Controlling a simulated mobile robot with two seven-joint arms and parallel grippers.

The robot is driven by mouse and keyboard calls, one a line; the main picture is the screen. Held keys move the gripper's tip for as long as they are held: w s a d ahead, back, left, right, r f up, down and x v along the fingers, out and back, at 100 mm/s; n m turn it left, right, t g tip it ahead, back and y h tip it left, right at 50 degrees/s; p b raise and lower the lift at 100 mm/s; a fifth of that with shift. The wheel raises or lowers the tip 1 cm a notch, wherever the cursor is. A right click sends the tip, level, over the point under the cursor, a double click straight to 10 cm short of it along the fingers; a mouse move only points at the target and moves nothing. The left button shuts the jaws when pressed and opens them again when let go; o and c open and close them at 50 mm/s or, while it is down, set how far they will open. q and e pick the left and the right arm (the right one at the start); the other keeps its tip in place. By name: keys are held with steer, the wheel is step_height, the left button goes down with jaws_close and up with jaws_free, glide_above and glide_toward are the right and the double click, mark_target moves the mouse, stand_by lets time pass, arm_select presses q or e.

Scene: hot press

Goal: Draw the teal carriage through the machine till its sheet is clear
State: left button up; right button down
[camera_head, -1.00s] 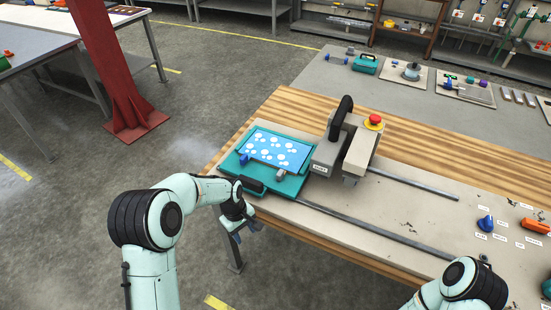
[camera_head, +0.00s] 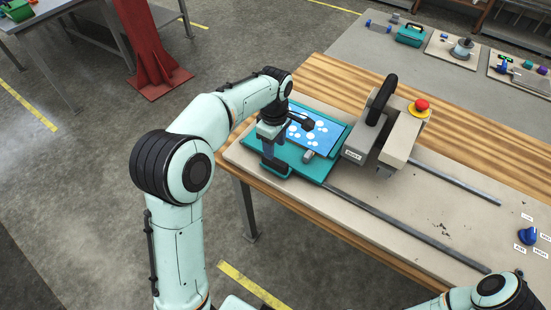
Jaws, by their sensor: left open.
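The teal carriage (camera_head: 312,170) sits at the left end of the rails, left of the press machine (camera_head: 352,150). A blue sheet (camera_head: 326,127) with white dots lies on it, partly covered by my left arm. The machine has a black curved handle on top and a red button (camera_head: 421,105) at its right. My left gripper (camera_head: 275,167) is open and points down at the carriage's near left part. It hides the carriage's black grip, and I cannot tell whether it touches it. My right arm shows at the bottom right, but its gripper is out of view.
Two metal rails (camera_head: 400,228) run right from the carriage and machine across the pale base plate, with free room between them. A blue knob (camera_head: 527,235) with labels sits at the right. A teal case (camera_head: 410,35) and tool boards stand on the grey bench behind.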

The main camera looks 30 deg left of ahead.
mark_target(275, 159)
arm_select(q)
step_height(275, 159, down, 7)
steer(key=shift+w+f, duration=0.1)
stand_by(0.3)
jaws_close()
